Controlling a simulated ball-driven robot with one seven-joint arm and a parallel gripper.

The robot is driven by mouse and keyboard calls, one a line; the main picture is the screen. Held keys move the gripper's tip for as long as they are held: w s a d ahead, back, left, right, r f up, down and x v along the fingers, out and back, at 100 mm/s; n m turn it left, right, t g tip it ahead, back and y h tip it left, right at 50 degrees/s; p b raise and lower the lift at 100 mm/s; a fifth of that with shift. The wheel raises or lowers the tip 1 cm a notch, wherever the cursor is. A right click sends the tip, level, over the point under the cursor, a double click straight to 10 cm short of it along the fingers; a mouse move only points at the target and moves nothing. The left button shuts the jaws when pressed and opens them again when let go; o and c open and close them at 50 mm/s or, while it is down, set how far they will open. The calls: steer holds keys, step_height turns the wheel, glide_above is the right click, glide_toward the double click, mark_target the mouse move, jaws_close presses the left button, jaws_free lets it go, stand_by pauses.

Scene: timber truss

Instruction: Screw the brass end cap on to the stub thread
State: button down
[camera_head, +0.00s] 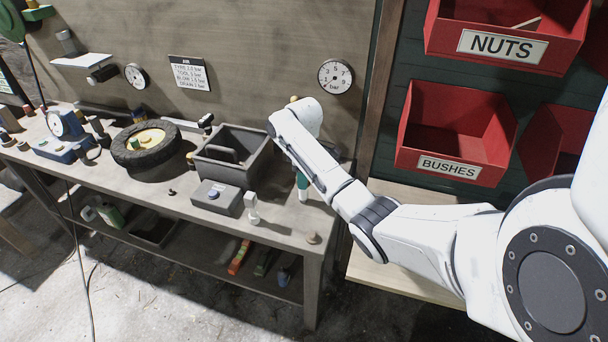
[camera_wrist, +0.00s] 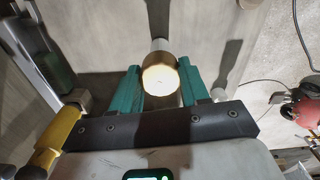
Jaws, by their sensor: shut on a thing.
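In the wrist view the brass end cap (camera_wrist: 159,80) is a short round piece with a pale, bright face towards the camera. The two green fingers of my gripper (camera_wrist: 159,70) are shut on its sides. A pale grey stub (camera_wrist: 160,44) shows just beyond the cap, roughly in line with it; I cannot tell whether the threads touch or are engaged. In the head view my gripper (camera_head: 303,183) is over the right end of the bench, mostly hidden by my white arm. Only a bit of green finger shows, and the cap cannot be made out there.
Red bins (camera_head: 449,165) hang right.

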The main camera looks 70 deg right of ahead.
steer(key=shift+c, duration=2.4)
jaws_free()
step_height(320, 180, up, 9)
steer(key=shift+r+p, duration=0.2)
steer(key=shift+p, duration=0.85)
steer(key=shift+r+p, duration=0.7)
